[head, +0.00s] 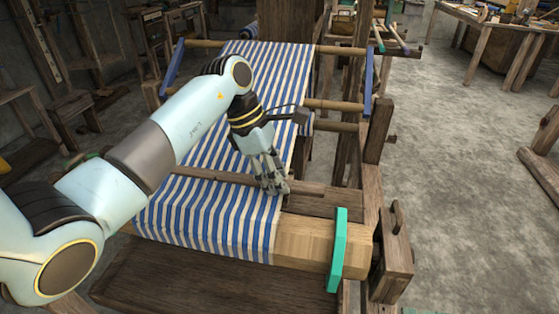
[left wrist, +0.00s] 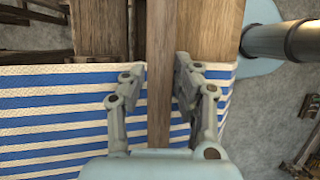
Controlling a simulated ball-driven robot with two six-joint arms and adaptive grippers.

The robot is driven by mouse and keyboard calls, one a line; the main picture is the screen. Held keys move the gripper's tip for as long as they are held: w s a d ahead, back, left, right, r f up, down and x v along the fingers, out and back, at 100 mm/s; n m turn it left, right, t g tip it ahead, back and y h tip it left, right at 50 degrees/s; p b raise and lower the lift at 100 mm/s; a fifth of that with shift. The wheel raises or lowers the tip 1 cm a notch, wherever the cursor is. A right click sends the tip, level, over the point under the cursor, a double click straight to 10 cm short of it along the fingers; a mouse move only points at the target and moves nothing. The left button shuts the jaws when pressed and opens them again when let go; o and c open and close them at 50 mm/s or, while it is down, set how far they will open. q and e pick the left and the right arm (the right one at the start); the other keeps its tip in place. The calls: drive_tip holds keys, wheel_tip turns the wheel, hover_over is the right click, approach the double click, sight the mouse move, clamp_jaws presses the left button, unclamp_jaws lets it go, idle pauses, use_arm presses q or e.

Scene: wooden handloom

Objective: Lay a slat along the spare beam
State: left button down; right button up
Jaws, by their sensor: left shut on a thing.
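A long brown slat (head: 222,178) extends across the blue-and-white striped cloth (head: 205,217), with its right end past the cloth's edge. My left gripper (head: 275,188) is shut on the slat near that end. In the left wrist view the slat (left wrist: 160,110) passes between the two fingers of my left gripper (left wrist: 160,66). A thick pale wooden beam (head: 305,237) lies in front, roughly parallel to the slat, with cloth around its left part. I cannot tell whether this is the spare beam, or whether the slat touches the cloth. My right gripper is not in view.
A teal end plate (head: 338,250) stands upright on the pale beam. The loom's dark frame post (head: 378,130) rises at the right, and blue end bars (head: 368,92) flank the cloth farther back. Grey floor (head: 450,170) is clear to the right.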

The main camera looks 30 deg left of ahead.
sight(276, 222)
use_arm(q)
drive_tip(key=shift+s+d+f+p, duration=0.2)
drive_tip(key=shift+s, duration=0.35)
drive_tip(key=shift+s+d+f+p, duration=0.15)
drive_tip(key=shift+s+p, duration=0.05)
drive_tip(key=shift+s, duration=0.35)
drive_tip(key=shift+s+d+f+p, duration=0.2)
drive_tip(key=shift+s+d, duration=0.05)
drive_tip(key=shift+s, duration=0.5)
drive_tip(key=shift+s+d+f+p, duration=0.2)
drive_tip(key=shift+s+f, duration=0.05)
drive_tip(key=shift+s, duration=0.5)
drive_tip(key=shift+s+d+f+p, duration=0.2)
drive_tip(key=shift+s+d, duration=0.05)
drive_tip(key=shift+s, duration=0.5)
drive_tip(key=c, duration=0.9)
unclamp_jaws()
drive_tip(key=v, duration=1.2)
